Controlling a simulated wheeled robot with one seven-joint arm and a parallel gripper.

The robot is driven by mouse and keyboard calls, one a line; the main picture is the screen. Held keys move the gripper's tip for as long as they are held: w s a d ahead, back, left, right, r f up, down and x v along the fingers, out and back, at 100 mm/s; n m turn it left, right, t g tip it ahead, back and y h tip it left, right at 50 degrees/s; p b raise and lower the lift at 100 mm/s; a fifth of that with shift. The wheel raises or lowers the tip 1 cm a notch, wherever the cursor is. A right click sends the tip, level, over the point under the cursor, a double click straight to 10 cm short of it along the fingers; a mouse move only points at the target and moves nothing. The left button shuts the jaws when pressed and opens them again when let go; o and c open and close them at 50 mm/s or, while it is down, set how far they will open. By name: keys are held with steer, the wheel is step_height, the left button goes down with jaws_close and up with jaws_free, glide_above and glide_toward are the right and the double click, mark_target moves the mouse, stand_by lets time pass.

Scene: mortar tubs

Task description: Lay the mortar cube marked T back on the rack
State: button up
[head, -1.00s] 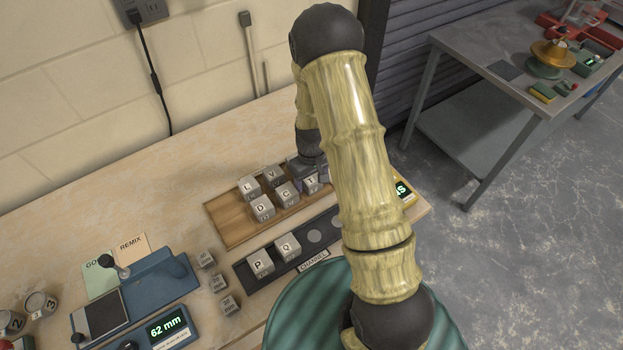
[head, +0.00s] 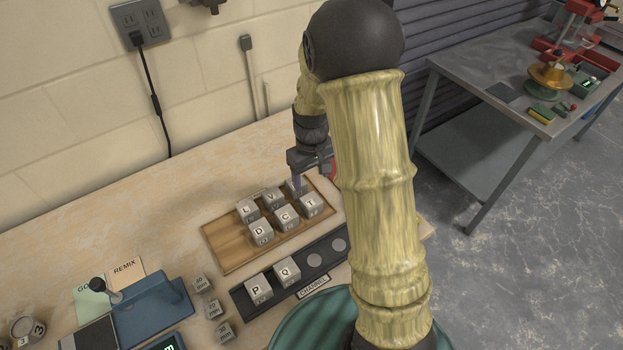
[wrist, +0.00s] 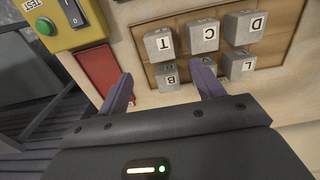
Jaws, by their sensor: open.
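The mortar cube marked T (head: 310,205) sits on the wooden rack (head: 228,260), at the right end of the front row beside cube C (head: 286,217). It also shows in the wrist view (wrist: 158,43), with no finger touching it. My gripper (head: 297,184) is open and empty, above the back right of the rack near the B cube. In the wrist view its two fingers (wrist: 163,72) are spread, with the cube marked B (wrist: 168,76) showing between them. My arm hides part of the bench to the right of the rack.
Cubes L (head: 247,210), V (head: 272,198) and D (head: 261,232) also stand on the rack. Cubes P (head: 258,288) and Q (head: 287,270) stand on the dark channel strip (head: 243,303), which has bare round spots. A yellow tester (wrist: 75,22) stands close to the rack.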

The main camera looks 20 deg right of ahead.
stand_by(0.4)
steer(key=s+r+m+t, duration=0.1)
steer(key=s+r, duration=0.3)
steer(key=s, duration=0.3)
steer(key=s+r+m+t, duration=0.1)
steer(key=s+r+m, duration=0.1)
steer(key=s, duration=0.5)
steer(key=shift+s+r+m+t, duration=0.25)
steer(key=shift+r+m+t, duration=0.05)
steer(key=shift+r, duration=0.6)
